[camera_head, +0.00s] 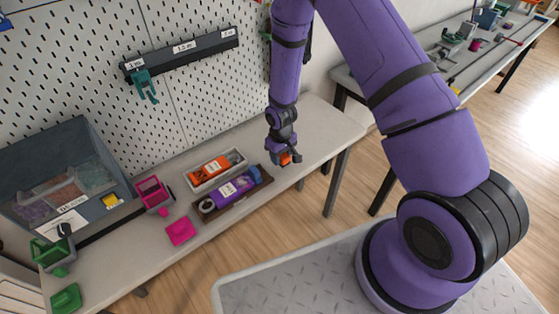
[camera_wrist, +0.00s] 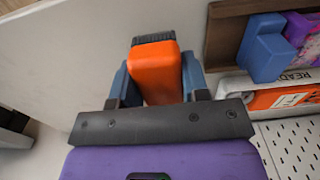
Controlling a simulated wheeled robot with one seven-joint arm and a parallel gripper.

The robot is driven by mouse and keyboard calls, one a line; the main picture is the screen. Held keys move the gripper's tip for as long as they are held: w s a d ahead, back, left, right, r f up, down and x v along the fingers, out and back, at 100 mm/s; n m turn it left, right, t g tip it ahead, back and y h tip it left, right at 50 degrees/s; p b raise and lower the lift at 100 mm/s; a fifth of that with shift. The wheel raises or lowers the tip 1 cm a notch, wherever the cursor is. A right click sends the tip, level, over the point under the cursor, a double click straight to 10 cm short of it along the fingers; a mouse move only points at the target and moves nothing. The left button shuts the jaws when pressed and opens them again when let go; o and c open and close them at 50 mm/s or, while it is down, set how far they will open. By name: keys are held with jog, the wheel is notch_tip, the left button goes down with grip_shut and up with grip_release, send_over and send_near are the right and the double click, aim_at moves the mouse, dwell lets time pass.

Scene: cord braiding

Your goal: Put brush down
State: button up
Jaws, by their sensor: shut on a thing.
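The brush has an orange body with a dark ribbed end, seen in the wrist view (camera_wrist: 155,72) and as a small orange patch in the head view (camera_head: 285,159). My gripper (camera_wrist: 155,82) is shut on it, with a blue-grey finger on each side. In the head view my gripper (camera_head: 284,157) hangs over the right part of the workbench (camera_head: 318,128), to the right of the trays. I cannot tell whether the brush touches the bench.
A white tray (camera_head: 242,165) holds an orange item. A brown tray (camera_head: 205,217) holds a purple bottle. Pink and green fixtures (camera_head: 152,194), (camera_head: 66,299) and a grey bin (camera_head: 30,205) stand further left. A pegboard (camera_head: 90,60) backs the bench. The bench's right end looks clear.

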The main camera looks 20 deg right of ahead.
jog(key=shift+w+f, duration=0.1)
jog(key=shift+w, duration=0.45)
jog(key=shift+f, duration=1.7)
jog(key=shift+s+f, duration=0.1)
jog(key=o, duration=1.2)
